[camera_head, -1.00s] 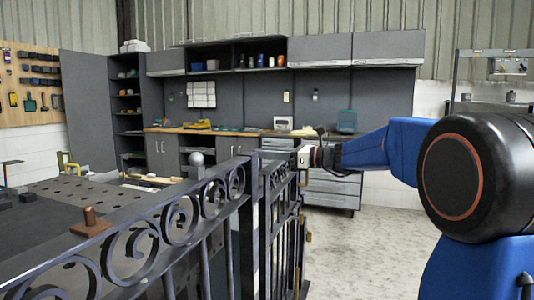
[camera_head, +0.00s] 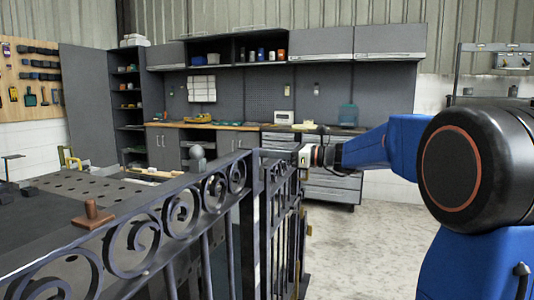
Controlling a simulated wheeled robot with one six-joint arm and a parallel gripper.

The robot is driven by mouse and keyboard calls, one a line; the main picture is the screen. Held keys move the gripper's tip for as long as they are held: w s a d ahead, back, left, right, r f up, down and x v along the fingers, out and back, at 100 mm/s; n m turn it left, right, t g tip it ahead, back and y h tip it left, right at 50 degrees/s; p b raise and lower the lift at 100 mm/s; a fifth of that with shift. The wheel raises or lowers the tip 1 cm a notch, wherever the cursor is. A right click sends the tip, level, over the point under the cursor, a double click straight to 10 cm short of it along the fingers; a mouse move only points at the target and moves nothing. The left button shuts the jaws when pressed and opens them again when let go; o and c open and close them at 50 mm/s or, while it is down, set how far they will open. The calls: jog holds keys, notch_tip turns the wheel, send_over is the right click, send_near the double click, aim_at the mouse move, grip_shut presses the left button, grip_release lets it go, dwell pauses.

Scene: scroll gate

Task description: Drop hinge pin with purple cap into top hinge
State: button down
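A dark wrought-iron gate with scrolls (camera_head: 128,238) runs from the lower left to a post near the middle of the head view. A second barred panel (camera_head: 283,215) stands just beyond it, with small brass-coloured fittings along its right edge. My blue arm reaches in from the right, and its end, my gripper (camera_head: 306,157), is at the top right edge of that panel. The fingers are too small and too hidden to tell whether they are open or hold anything. I cannot make out a purple cap or the top hinge clearly.
A dark perforated work table (camera_head: 85,188) stands behind the gate at left. A copper-brown piece with a peg (camera_head: 92,214) shows above the gate's rail. Cabinets and a long workbench (camera_head: 205,126) line the back wall. The floor (camera_head: 365,250) right of the gate is clear.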

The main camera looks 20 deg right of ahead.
jog(key=shift+f, duration=1.95)
dwell(1.6)
jog(key=c, duration=1.5)
grip_release()
jog(key=v, duration=1.7)
jog(key=shift+s+d, duration=0.1)
jog(key=shift+d, duration=0.05)
